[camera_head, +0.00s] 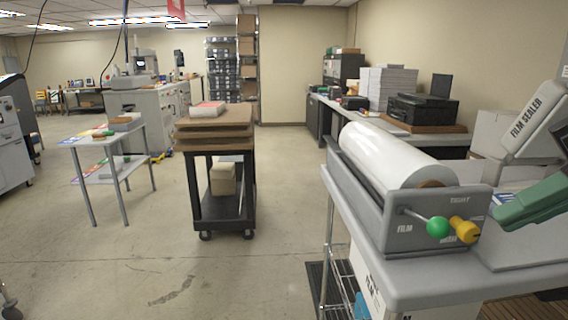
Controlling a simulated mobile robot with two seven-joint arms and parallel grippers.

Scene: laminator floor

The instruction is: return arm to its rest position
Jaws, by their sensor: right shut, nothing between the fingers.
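My right gripper (506,216) seems to be the green, stepped shape coming in from the right edge, with its tip toward the left. It is shut and empty, above the grey table and apart from the film holder. My left gripper is not in view.
A grey film holder (397,236) with a white roll (395,155), a green ball knob (438,227) and a yellow knob (463,230) stands on the table (415,288). A film sealer (530,122) rises behind. A black cart (222,207) stands mid-floor.

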